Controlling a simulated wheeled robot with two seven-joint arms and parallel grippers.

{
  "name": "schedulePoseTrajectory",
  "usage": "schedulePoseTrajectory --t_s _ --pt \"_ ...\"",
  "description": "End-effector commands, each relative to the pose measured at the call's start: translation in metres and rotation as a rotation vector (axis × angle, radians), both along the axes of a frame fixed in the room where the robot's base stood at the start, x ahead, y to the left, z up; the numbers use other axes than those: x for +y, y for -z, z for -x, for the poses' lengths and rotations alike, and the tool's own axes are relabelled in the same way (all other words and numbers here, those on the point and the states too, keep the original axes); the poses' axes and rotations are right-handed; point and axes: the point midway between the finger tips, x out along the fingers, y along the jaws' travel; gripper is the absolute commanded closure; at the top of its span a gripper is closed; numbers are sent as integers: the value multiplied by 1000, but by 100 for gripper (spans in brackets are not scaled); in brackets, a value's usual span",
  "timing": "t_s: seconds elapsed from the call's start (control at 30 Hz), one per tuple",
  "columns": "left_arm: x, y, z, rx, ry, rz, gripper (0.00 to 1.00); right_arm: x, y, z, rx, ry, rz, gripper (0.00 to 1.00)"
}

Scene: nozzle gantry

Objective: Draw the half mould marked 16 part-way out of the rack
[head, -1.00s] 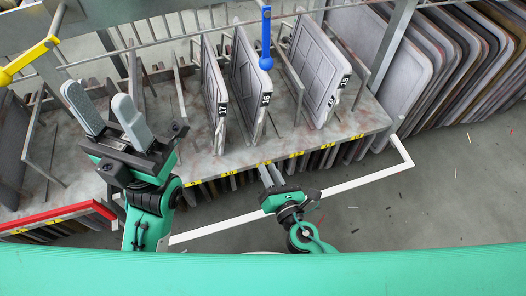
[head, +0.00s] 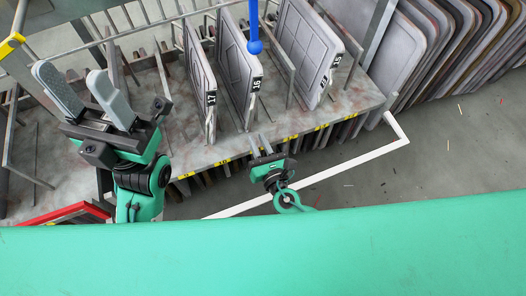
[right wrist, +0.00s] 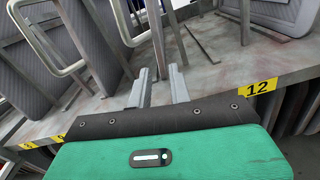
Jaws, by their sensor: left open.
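The half mould marked 16 (head: 236,70) stands upright in the rack in the head view, its tag facing me. The half mould marked 17 (head: 199,75) is left of it and the one marked 15 (head: 306,50) is right of it. My right gripper (head: 260,146) is open and empty at the rack's front edge, just below and slightly right of the 16 mould's near edge, apart from it. In the right wrist view its two fingers (right wrist: 158,88) point over the shelf with nothing between them. My left gripper (head: 71,76) is open and empty, left of the moulds.
The rack shelf (head: 225,150) has upright metal dividers and yellow number labels along its front edge. A blue rod with a ball end (head: 254,46) hangs in front of the 16 mould's top. Many grey plates (head: 440,50) stand at the right. Open floor (head: 440,170) lies right of the rack.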

Motion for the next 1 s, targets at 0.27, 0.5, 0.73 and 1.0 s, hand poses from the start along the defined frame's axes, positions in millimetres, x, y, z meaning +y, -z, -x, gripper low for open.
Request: schedulePoseTrajectory --t_s 0.27,0.5,0.73,1.0 --pt "0 3 1 -6 -1 2 50 18 0 -54 -2 0 -2 80" --pt "0 -2 2 -31 -1 2 50 27 0 -85 -1 0 0 80" --pt "0 -3 2 -31 0 2 50 31 0 -94 0 -1 -1 80" --pt "0 -3 3 -33 1 3 50 31 0 -94 0 -1 -1 88"
